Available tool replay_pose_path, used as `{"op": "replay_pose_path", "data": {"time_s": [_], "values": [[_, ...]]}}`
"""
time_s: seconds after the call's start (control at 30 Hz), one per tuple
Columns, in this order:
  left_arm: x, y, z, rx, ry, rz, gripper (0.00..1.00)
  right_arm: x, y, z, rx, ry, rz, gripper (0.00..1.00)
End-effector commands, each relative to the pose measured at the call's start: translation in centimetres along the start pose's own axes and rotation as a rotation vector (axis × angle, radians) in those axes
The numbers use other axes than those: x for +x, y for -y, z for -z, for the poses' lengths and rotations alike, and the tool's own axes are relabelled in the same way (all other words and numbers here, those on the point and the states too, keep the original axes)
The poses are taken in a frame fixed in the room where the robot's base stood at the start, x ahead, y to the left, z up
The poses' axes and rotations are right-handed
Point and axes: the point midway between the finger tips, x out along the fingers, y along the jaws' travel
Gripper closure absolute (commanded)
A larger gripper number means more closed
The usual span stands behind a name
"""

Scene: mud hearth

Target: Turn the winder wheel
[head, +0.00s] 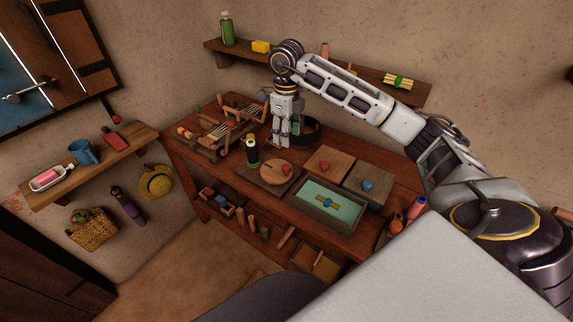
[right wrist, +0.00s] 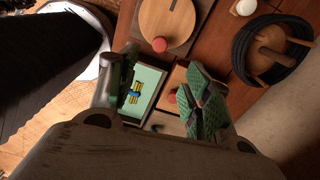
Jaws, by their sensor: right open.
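The winder wheel looks to be a round wooden disc (head: 271,174) with a red knob (head: 286,168), lying on a dark board on the workbench. A dark spool with a pale top (head: 252,153) stands at its left. The disc (right wrist: 178,18) and its red knob (right wrist: 160,45) also show at the top of the right wrist view. My right gripper (head: 281,144) points down over the bench, behind the disc and apart from it. In the right wrist view its fingers (right wrist: 163,85) stand apart with nothing between them. My left gripper is out of view.
A black coil (right wrist: 243,45) lies behind the gripper. A box with a red knob (head: 328,160), a box with a blue knob (head: 367,190) and a green-lined tray (head: 318,216) stand right of the disc. A small loom-like frame (head: 210,140) stands left. A wall shelf (head: 375,75) hangs behind.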

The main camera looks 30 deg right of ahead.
Motion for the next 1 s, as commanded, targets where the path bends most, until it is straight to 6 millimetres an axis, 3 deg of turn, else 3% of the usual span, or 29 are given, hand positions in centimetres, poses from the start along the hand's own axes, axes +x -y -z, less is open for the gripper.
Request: {"op": "replay_pose_path", "data": {"time_s": [0.67, 1.0], "values": [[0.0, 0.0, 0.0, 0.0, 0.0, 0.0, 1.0, 0.3, 0.0, 0.0, 0.072, 0.0, 0.0, 0.51], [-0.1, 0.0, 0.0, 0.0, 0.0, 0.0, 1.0, 2.9, 0.0, 0.1, 0.071, -0.003, -0.001, 0.51]]}}
